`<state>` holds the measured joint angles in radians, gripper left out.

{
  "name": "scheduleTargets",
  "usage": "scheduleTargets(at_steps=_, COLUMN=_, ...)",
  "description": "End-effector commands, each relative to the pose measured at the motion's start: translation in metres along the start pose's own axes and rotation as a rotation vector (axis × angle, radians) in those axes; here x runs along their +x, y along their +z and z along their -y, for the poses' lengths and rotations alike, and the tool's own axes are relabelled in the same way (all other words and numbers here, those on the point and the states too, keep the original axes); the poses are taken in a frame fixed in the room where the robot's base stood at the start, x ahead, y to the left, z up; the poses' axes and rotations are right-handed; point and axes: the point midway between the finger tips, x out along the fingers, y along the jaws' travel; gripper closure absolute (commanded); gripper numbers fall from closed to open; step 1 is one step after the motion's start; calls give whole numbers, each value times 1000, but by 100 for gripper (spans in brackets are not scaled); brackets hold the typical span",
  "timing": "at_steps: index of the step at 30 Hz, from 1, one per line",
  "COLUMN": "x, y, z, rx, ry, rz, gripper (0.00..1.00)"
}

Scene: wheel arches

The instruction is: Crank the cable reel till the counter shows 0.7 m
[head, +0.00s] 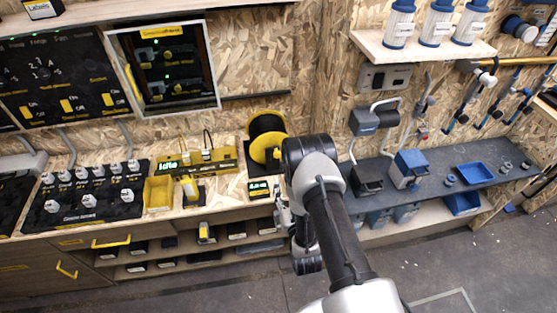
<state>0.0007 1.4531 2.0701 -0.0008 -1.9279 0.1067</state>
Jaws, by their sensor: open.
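The cable reel (266,126), with yellow flanges and black cable wound on it, stands at the back of the wooden bench, left of my arm. A small black and yellow counter (259,188) with green digits sits on the bench in front of it; its digits are too small to read surely. The reel's crank handle cannot be clearly made out. My gripper (282,212) is at the bench's front edge, just right of and below the counter, partly hidden by my arm. It is open, apart from the reel, and I see nothing held in it.
Left of the reel are a yellow device (208,160) with green digits, a yellow bin (158,194) and a black switch panel (85,190). A grey shelf (440,180) with blue trays is on the right. The floor in front is mostly clear.

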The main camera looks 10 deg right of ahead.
Motion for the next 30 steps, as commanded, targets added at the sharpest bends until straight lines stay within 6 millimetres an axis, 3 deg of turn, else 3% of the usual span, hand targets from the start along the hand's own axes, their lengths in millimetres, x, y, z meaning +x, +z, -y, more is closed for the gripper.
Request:
scheduleTargets(at_steps=4, x=-8, y=5, z=-1, rx=2, ry=-3, rz=-25, gripper=56)
scheduleTargets(at_steps=8, x=4, y=5, z=0, rx=2, ry=-3, rz=-31, gripper=56)
scheduleTargets(at_steps=24, x=118, y=3, z=0, rx=2, ry=-3, rz=-30, gripper=56)
scheduleTargets(at_steps=30, x=149, y=2, z=0, rx=2, ry=-3, rz=-27, gripper=56)
